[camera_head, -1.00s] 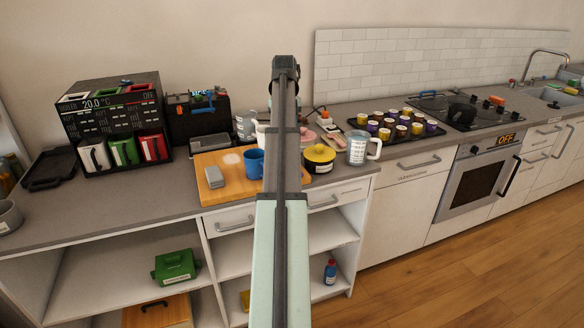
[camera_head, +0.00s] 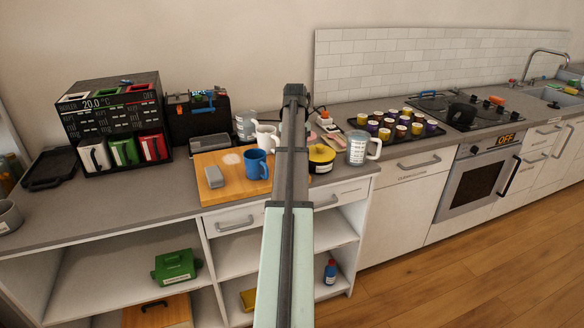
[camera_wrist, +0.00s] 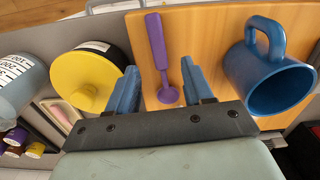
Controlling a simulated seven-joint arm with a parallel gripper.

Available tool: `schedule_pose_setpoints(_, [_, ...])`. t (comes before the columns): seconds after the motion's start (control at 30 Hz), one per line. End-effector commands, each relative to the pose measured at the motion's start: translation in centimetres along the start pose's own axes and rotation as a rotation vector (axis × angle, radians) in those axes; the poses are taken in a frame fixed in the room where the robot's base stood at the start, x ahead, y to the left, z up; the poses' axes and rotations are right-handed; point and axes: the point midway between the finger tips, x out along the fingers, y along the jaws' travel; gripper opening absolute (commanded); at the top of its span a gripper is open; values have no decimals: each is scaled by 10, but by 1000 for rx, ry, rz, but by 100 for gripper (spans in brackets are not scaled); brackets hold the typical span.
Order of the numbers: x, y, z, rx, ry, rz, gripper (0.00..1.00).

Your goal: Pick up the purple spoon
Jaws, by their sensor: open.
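The purple spoon (camera_wrist: 158,50) shows in the wrist view, lying on the wooden board (camera_wrist: 195,22). Its wide handle end points to the top of the picture and its small round bowl (camera_wrist: 167,95) lies between the jaws as seen from the wrist. My gripper (camera_wrist: 159,88) is open and empty, with one blue finger on each side of the spoon's line. I cannot tell its exact height above the spoon. In the head view my arm hides the spoon; the board (camera_head: 222,190) shows left of the arm.
A blue mug (camera_wrist: 268,75) stands close to the right finger. A yellow-lidded pot (camera_wrist: 85,80) is close to the left finger. In the head view, a grey block (camera_head: 216,177) lies on the board, and a white mug (camera_head: 267,137) stands behind the blue mug.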

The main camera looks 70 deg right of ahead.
Motion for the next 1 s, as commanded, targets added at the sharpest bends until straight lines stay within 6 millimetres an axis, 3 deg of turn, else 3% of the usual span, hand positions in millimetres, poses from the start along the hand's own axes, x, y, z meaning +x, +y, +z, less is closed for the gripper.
schedule_pose_setpoints(0.43, [46,0,4,0,-2,-1,51])
schedule_pose_setpoints(0.7, [51,0,3,0,0,0,51])
schedule_pose_setpoints(1.0, [51,0,3,0,0,0,24])
